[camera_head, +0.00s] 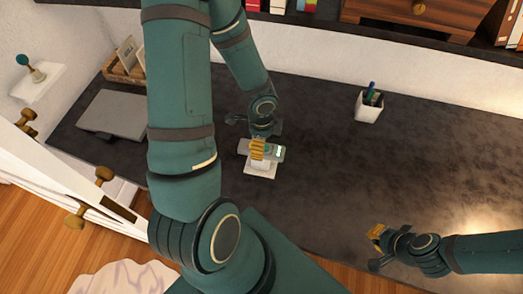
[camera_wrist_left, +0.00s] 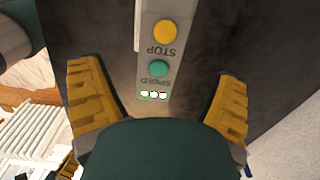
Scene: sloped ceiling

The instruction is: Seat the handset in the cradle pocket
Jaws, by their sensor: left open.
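The grey handset (camera_head: 277,152) is at the middle left of the dark desk, partly covered by my left gripper (camera_head: 257,149). In the left wrist view the handset (camera_wrist_left: 157,54) shows a yellow STOP button, a green SPEED button and small lights. It lies between the yellow finger pads of my left gripper (camera_wrist_left: 158,98), which stand apart with gaps on both sides. A white block, seemingly the cradle (camera_head: 260,172), is just in front of the handset. Its pocket is hidden. My right gripper (camera_head: 376,248) is open and empty near the desk's front right edge.
A pen cup (camera_head: 368,106) stands at the back of the desk (camera_head: 330,175). A closed laptop (camera_head: 112,114) and a wooden tray (camera_head: 121,72) with frames are at the left. The desk's middle and right are clear.

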